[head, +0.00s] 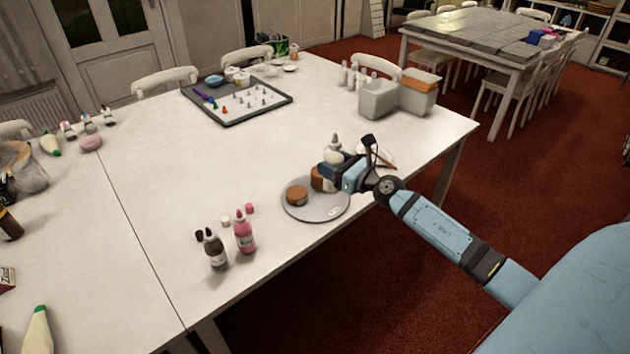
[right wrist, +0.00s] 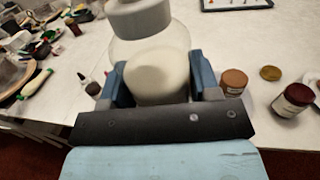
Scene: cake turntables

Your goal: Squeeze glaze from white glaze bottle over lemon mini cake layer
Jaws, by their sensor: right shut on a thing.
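The white glaze bottle (head: 334,146) stands upright in my right gripper (head: 326,174), its pointed nozzle up. In the right wrist view the bottle (right wrist: 155,75) fills the gap between the two blue fingers of my right gripper (right wrist: 157,85), which is shut on it. A grey round turntable (head: 316,213) lies just below and left of the gripper. A small round brown cake layer (head: 297,194) sits on its left part. A second brown layer (head: 317,180) beside it is partly hidden by the gripper. I cannot tell which one is lemon. My left gripper is not in view.
A dark bottle (head: 215,249) and a pink bottle (head: 244,232) stand left of the turntable. A tray of piping tips (head: 238,114) lies farther back. Grey boxes (head: 378,99) stand near the right table edge. The table between tray and turntable is clear.

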